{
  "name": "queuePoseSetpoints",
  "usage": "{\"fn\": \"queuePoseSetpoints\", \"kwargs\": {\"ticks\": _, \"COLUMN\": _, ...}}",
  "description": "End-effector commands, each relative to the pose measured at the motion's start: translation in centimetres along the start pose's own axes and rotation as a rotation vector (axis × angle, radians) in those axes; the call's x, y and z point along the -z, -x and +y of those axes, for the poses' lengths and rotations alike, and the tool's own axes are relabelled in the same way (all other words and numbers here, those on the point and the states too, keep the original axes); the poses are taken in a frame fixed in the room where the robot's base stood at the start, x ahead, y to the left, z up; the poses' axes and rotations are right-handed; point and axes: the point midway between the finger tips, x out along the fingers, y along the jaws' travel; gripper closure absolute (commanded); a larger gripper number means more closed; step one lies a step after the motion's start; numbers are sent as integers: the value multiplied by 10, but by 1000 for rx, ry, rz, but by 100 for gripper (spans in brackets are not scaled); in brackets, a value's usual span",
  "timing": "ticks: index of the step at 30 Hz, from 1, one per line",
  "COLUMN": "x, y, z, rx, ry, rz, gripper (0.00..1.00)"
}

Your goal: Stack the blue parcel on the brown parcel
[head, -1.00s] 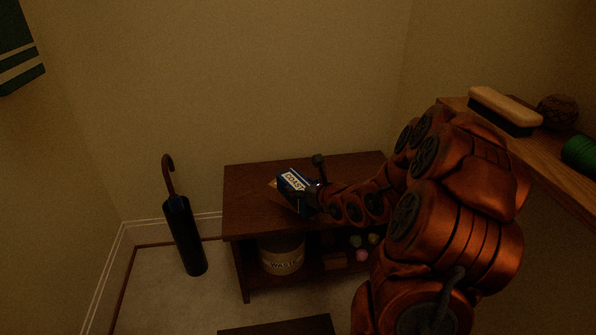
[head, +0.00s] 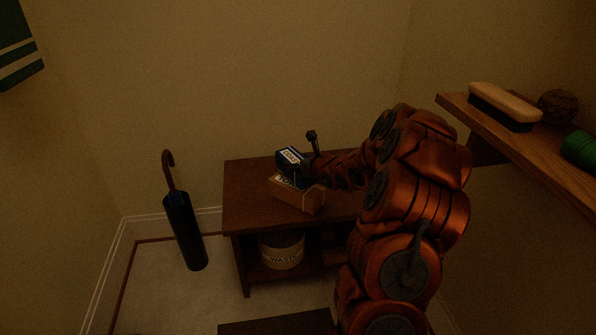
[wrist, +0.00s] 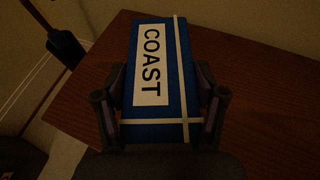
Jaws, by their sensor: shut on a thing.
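The blue parcel (head: 290,160), with a white COAST label, is between the fingers of my gripper (head: 304,168). In the wrist view the blue parcel (wrist: 158,75) fills the space between both fingers of my gripper (wrist: 160,112), which is shut on it. The brown parcel (head: 300,194) rests on the dark wooden desk (head: 245,190), just below the blue parcel in the head view. Whether the two parcels touch or a gap lies between them I cannot tell. The brown parcel is hidden in the wrist view.
A waste bin (head: 282,252) stands on the desk's lower shelf. A wall shelf (head: 500,132) at right carries a brush (head: 504,106), a dark ball and a green spool. The desk top's left part is clear.

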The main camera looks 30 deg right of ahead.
Motion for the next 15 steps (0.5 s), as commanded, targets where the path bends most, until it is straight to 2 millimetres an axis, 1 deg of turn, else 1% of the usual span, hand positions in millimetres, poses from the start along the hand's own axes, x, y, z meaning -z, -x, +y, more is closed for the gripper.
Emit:
{"fn": "queuePoseSetpoints", "kwargs": {"ticks": 3, "x": 17, "y": -6, "z": -1, "rx": 0, "ry": 1, "rz": 6, "gripper": 79}}
{"fn": "queuePoseSetpoints", "kwargs": {"ticks": 7, "x": 31, "y": -13, "z": 0, "rx": -1, "ry": 1, "rz": 3, "gripper": 79}}
{"fn": "queuePoseSetpoints", "kwargs": {"ticks": 9, "x": 34, "y": -14, "z": 0, "rx": 0, "ry": 2, "rz": 2, "gripper": 79}}
{"fn": "queuePoseSetpoints", "kwargs": {"ticks": 15, "x": 32, "y": -13, "z": -1, "rx": 1, "ry": 1, "rz": 0, "gripper": 79}}
